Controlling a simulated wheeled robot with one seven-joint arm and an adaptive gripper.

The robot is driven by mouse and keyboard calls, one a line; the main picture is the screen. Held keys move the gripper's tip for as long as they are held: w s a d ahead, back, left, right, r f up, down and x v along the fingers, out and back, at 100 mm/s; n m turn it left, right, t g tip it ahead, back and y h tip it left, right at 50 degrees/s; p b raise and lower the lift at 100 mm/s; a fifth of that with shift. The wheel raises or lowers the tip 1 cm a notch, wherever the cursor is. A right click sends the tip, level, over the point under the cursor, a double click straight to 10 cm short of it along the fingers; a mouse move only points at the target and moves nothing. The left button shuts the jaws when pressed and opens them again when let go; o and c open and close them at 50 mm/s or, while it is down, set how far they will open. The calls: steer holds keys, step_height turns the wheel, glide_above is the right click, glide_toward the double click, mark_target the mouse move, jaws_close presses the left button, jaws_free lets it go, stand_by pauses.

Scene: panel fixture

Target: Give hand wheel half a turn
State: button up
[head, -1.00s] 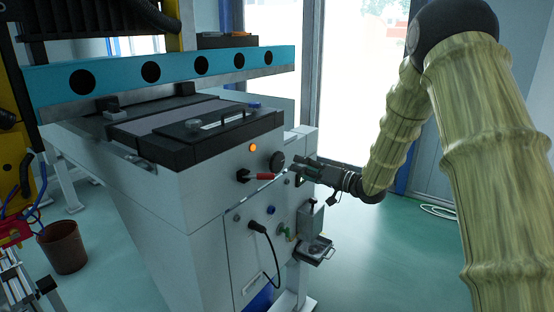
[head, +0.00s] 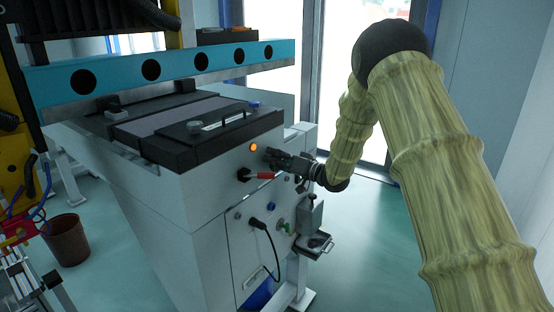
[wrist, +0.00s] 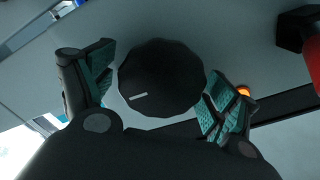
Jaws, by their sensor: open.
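The hand wheel (wrist: 160,78) is a dark, many-sided round knob with a short pale mark near its edge. It sits on the grey panel face in the wrist view. My gripper (wrist: 157,88) is open, with one teal-padded finger on each side of the wheel. A gap shows between the left finger and the wheel; the right finger is very close to its edge, and I cannot tell whether it touches.
An orange lamp (head: 253,147) and a red-handled switch (head: 263,176) are close to the gripper on the panel. Below are a blue button (head: 271,208), a black plugged cable (head: 270,245) and a small metal tray (head: 315,243). The floor at right is free.

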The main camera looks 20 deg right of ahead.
steer(key=c, duration=1)
steer(key=shift+f+n+b, duration=0.15)
steer(key=shift+n+b, duration=0.25)
steer(key=shift+b, duration=0.1)
